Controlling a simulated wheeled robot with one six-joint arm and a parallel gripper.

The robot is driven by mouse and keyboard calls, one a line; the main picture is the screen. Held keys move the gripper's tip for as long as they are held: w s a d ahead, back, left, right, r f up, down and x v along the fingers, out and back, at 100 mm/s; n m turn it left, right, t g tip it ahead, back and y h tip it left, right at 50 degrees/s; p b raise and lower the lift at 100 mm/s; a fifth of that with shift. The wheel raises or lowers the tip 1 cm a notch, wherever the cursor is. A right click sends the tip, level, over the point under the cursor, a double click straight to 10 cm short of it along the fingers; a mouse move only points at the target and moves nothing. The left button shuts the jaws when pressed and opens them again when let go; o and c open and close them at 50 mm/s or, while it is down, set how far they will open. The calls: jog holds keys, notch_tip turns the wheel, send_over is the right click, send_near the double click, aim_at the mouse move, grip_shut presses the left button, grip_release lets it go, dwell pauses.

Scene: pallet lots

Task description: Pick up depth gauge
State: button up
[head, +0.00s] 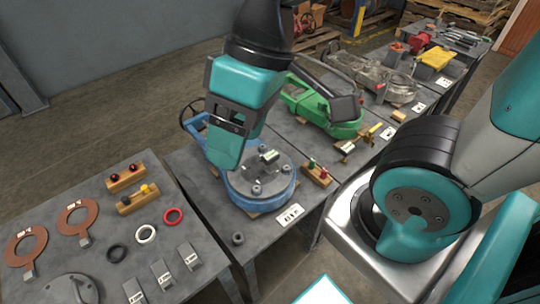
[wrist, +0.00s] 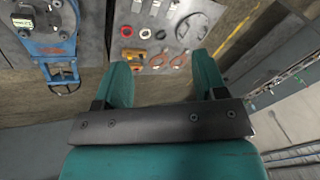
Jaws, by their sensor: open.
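A small dark device with a pale display (head: 268,155) lies on top of the blue valve's round flange (head: 275,196); it looks like the depth gauge, though I cannot be sure. It also shows in the wrist view (wrist: 23,18), at the upper left on the blue valve (wrist: 65,47). My gripper (head: 223,160) hangs in front of the valve in the head view, left of the device, and hides part of the valve. In the wrist view my gripper (wrist: 160,62) has its two teal fingers spread apart with nothing between them.
The left table (head: 207,285) holds copper gaskets (head: 28,243), coloured rings (head: 173,216), metal blocks and wooden racks with knobs (head: 137,198). Behind the blue valve are a green valve (head: 335,126) and brass fittings (head: 352,147). Gaps separate the tables.

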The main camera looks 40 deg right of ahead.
jog(key=w+d+f+m+h+b, duration=0.1)
jog(key=w+d+f+m+b, duration=0.3)
jog(key=w, duration=0.3)
jog(key=m+h+b, duration=0.3)
jog(key=m+b, duration=0.4)
jog(key=m, duration=1.3)
send_over(271, 155)
notch_tip(271, 155, down, 17)
notch_tip(271, 155, down, 11)
jog(key=shift+d+f, duration=0.15)
jog(key=shift+f, duration=0.05)
jog(key=shift+w+f, duration=0.1)
jog(key=shift+f, duration=2.9)
grip_shut()
